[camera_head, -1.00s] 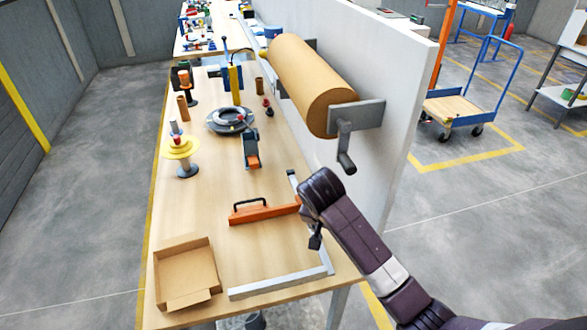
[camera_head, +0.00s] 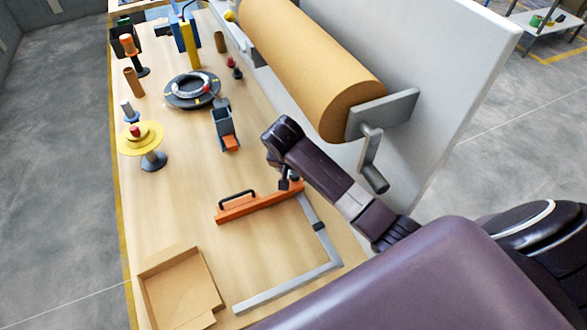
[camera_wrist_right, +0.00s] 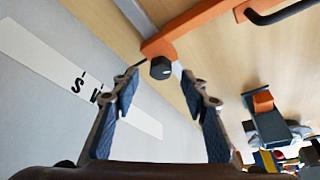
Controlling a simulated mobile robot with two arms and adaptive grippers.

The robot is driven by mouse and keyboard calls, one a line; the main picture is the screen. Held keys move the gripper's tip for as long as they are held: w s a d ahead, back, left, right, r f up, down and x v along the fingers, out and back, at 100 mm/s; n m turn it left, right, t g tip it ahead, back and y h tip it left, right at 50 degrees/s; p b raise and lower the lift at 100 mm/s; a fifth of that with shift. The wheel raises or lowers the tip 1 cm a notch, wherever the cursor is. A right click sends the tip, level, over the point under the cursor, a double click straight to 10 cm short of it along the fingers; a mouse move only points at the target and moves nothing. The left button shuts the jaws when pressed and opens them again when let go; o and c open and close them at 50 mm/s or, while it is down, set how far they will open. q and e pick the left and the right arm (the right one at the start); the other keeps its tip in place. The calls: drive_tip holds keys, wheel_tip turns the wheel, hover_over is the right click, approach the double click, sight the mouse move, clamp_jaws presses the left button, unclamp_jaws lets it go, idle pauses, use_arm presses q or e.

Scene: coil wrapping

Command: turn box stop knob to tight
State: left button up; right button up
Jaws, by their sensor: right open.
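A dark faceted knob (camera_wrist_right: 160,68) shows in the right wrist view at the end of an orange bar (camera_wrist_right: 190,28), beside a grey metal rail. My right gripper (camera_wrist_right: 163,88) is open, with one finger on each side of the view and the knob a little beyond the fingertips, between them. No contact with the knob shows. In the head view, my right gripper (camera_head: 290,182) is small and dark, pointing down at the right end of the orange bar (camera_head: 255,205); the knob cannot be told apart from it there. My left gripper is out of view.
A metal L-shaped frame (camera_head: 290,288) and an open cardboard box (camera_head: 180,292) lie at the near end of the table. A brown roll (camera_head: 310,70) with a crank (camera_head: 371,160) overhangs the right side. A yellow-disc spool (camera_head: 140,140) stands at left.

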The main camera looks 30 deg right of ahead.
sight(294, 175)
drive_tip(key=shift+x, duration=1.55)
clamp_jaws()
drive_tip(key=shift+w, duration=0.1)
